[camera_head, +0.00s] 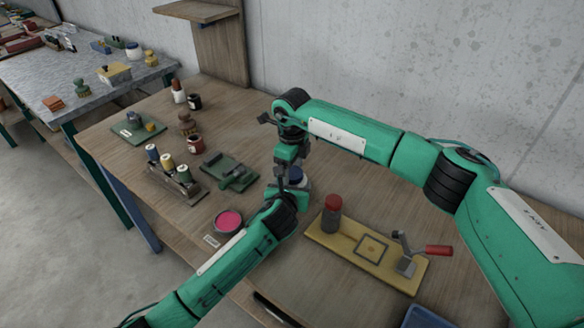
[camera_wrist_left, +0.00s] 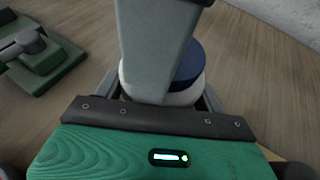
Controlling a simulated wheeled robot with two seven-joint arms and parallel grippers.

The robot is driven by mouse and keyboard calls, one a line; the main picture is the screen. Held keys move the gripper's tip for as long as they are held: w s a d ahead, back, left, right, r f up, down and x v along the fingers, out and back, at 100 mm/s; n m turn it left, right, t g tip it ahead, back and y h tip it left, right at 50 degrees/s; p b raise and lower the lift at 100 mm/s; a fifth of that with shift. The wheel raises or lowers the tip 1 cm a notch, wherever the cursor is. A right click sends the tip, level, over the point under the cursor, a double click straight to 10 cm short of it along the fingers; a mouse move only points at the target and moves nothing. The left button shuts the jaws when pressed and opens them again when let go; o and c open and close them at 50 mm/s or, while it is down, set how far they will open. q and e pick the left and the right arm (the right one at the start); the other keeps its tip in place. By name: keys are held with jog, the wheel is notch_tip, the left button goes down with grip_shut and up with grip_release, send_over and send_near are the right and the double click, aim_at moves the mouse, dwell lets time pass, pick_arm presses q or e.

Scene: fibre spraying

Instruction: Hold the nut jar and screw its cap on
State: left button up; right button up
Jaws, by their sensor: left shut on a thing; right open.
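The nut jar (camera_head: 304,184) is a white jar standing on the wooden table, mostly hidden by my two grippers. Its dark blue cap (camera_head: 297,173) sits on top; I cannot tell how tightly. In the left wrist view the white jar body (camera_wrist_left: 180,97) and the blue cap (camera_wrist_left: 190,66) show behind a grey finger of my right gripper. My left gripper (camera_head: 286,190) is shut on the jar, low down. My right gripper (camera_head: 283,176) points straight down at the cap from above and is open; its fingertips are partly hidden.
A yellow board (camera_head: 340,248) with a red-topped cylinder (camera_head: 333,212) and a red-handled clamp (camera_head: 408,258) lies right of the jar. A pink-filled dish (camera_head: 229,221), a green fixture (camera_head: 229,172) and a spool rack (camera_head: 174,183) stand left. The wall (camera_head: 420,60) is behind.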

jog(key=shift+s+a, duration=0.15)
jog(key=shift+s, duration=0.05)
notch_tip(320, 180, up, 12)
jog(key=shift+w, duration=0.15)
pick_arm(q)
jog(key=o, duration=1.9)
jog(key=shift+o, duration=0.2)
pick_arm(e)
jog(key=shift+d, duration=0.2)
pick_arm(q)
jog(key=b+v, duration=0.1)
jog(key=v, duration=1.2)
jog(key=shift+s, duration=0.35)
pick_arm(e)
jog(key=shift+f, duration=0.55)
